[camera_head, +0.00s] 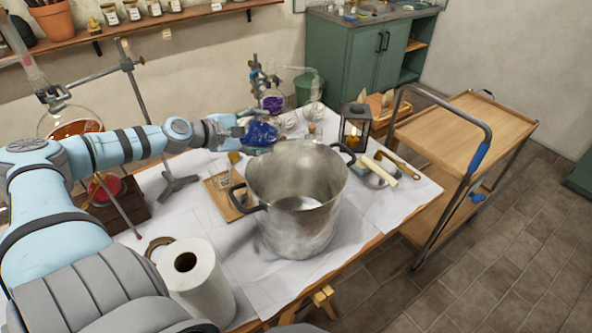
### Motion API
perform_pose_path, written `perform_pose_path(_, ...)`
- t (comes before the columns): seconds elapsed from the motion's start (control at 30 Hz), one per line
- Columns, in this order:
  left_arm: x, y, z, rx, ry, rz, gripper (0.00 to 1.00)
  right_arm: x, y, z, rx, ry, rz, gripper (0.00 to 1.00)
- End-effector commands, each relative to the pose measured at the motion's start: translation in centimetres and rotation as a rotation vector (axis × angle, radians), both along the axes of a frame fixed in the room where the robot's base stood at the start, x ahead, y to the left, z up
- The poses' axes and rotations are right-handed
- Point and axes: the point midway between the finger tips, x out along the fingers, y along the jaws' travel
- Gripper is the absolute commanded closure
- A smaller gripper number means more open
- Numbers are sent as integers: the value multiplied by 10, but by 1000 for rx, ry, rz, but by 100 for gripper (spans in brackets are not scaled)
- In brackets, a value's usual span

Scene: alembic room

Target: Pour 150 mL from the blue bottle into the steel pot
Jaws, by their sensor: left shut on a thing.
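The steel pot (297,218) stands upright on the cloth-covered table, with a dark handle on each side. Its inside is partly visible, and I cannot tell whether it holds liquid. My left gripper (243,131) is shut on the blue bottle (262,134). The bottle appears tipped over, just behind the pot's far-left rim in the picture. Its mouth is hard to make out, and no stream of liquid shows. My right gripper is not in view.
A paper towel roll (198,283) stands at the near left. A wooden board (218,198) lies left of the pot. Behind are a purple flask (272,101) and a lantern (355,128). A wooden cart (468,130) stands at the right.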

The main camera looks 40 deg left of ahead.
Motion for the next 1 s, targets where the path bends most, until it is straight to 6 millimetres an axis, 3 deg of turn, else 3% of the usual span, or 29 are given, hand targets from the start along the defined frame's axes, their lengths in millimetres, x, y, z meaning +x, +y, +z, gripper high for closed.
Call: perform_pose_path(1.0, 0, 2, 12, 115, 0, -1, 93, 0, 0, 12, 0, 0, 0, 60)
